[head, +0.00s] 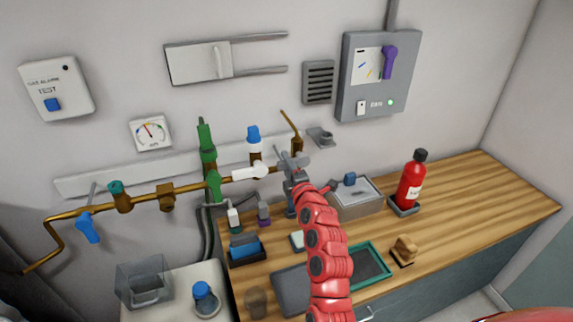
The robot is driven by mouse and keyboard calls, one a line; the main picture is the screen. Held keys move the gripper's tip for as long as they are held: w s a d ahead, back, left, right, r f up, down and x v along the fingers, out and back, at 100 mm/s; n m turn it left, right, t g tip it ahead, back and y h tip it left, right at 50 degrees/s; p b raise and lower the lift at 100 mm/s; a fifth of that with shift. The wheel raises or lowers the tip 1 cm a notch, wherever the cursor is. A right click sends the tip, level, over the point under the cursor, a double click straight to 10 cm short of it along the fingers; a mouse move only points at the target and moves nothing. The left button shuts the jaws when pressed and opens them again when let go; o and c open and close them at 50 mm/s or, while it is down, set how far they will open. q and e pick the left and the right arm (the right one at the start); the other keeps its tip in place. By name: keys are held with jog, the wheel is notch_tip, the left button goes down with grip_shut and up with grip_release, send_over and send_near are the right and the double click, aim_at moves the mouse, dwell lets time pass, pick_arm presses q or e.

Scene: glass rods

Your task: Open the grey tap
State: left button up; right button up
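My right arm comes up from the bottom middle, and its grey gripper (292,162) is at the brass pipe (160,190), near the pipe's right end. Grey parts overlap there, so I cannot clearly separate a grey tap from the gripper, nor tell whether the fingers are open or touching it. A white lever (250,172) lies just left of the gripper. A brass lever (291,125) slants up just behind it. My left gripper is not in view.
Along the pipe are a green-handled valve (207,145), a blue-topped fitting (254,138) and a blue lever (88,228). The wooden counter (480,195) holds a red bottle (411,182), a grey box (357,200) and a green-rimmed tray (382,256). Its right end is clear.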

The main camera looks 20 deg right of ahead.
grip_shut()
dwell(1.1)
